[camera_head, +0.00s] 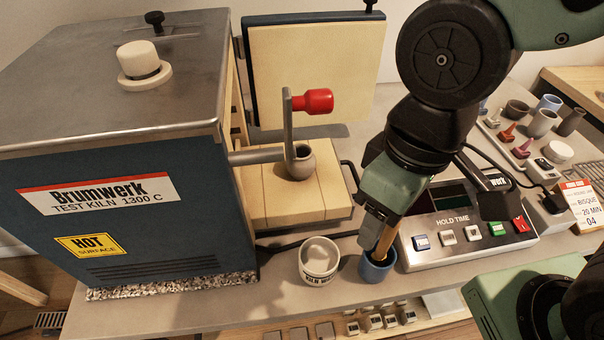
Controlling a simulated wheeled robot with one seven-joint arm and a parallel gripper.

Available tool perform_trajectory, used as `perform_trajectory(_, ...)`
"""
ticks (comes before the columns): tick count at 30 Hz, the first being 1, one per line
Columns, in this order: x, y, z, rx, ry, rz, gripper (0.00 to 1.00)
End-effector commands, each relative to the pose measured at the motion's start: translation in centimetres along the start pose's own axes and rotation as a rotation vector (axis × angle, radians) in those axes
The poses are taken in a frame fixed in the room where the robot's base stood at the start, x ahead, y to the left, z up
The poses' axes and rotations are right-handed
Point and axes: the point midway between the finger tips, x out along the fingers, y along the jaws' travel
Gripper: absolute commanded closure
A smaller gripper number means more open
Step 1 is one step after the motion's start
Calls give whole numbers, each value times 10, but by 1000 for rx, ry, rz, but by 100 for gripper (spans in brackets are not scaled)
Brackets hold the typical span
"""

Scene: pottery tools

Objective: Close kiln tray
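The kiln tray (325,207) is a pale slab pulled out from the right side of the blue kiln (130,215). A small dark grey pot (301,163) stands on it. A black wire handle shows at the tray's right edge. The kiln door (315,65) stands open behind the tray, with a pale inner face. A grey crank with a red knob (312,101) rises in front of it. My gripper (380,232) points down over a blue cup (377,267), right of the tray. A wooden stick (387,241) stands in the cup at the fingertips; whether they grip it is unclear.
A white lettered cup (319,260) stands left of the blue cup, in front of the tray. A control panel (466,230) with several buttons is to the right. Small pots and coloured pieces fill a tray (524,150) at far right. A black rod (300,240) lies before the kiln tray.

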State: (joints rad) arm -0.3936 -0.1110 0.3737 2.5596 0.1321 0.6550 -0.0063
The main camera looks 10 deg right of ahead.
Motion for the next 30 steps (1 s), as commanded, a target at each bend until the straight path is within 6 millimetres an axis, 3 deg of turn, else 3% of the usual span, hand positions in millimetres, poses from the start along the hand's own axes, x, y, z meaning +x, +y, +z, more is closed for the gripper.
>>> perform_trajectory(1,0,2,-1,27,-9,-9,57)
perform_trajectory(6,7,25,-10,338,-103,-122,100)
perform_trajectory(11,19,70,-28,887,-245,-329,100)
perform_trajectory(15,33,130,-42,1412,-351,-544,100)
perform_trajectory(19,48,187,-45,1791,-402,-715,100)
perform_trajectory(24,60,232,-40,2051,-422,-846,100)
perform_trajectory(30,70,235,-43,2101,-424,-874,100)
